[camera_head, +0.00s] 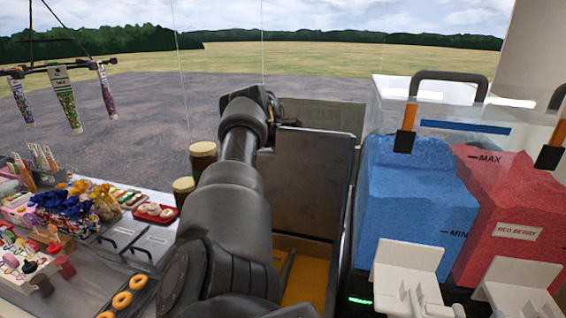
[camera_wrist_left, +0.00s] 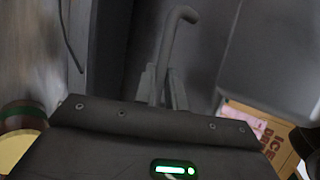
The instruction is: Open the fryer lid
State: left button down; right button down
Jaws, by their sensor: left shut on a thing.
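The fryer lid (camera_head: 312,180) is a dark grey metal panel standing roughly upright in the head view. Yellow oil (camera_head: 305,285) shows in the fryer below it. My left arm reaches across the fryer's left side, and its gripper (camera_head: 266,100) is by the lid's upper left corner, with the fingers mostly hidden. In the left wrist view my left gripper (camera_wrist_left: 164,88) is shut on a bent grey rod handle (camera_wrist_left: 176,38), whose hooked end sticks out past the fingers. My right gripper is not in view.
Blue (camera_head: 410,205) and red (camera_head: 510,215) slush tanks stand close on the right. Two dark cups with pale tops (camera_head: 203,150) stand just left of my arm. Sweets and doughnuts (camera_head: 122,299) crowd the left counter. A printed orange box (camera_wrist_left: 275,135) shows in the wrist view.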

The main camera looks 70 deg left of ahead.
pick_arm(q)
jog(key=shift+w+a, duration=0.15)
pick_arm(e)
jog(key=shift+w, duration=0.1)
pick_arm(q)
jog(key=c, duration=1.7)
grip_release()
jog(key=shift+w+a+f, duration=0.1)
jog(key=shift+a, duration=0.1)
jog(key=shift+o, duration=1.1)
jog(key=shift+w+a+f, duration=0.25)
jog(key=shift+a+f, duration=0.05)
jog(key=shift+a, duration=0.05)
jog(key=shift+w+a+f, duration=0.1)
jog(key=shift+a+f, duration=0.05)
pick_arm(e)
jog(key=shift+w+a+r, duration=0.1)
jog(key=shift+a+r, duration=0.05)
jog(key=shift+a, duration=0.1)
pick_arm(q)
jog(key=shift+s+d, duration=0.2)
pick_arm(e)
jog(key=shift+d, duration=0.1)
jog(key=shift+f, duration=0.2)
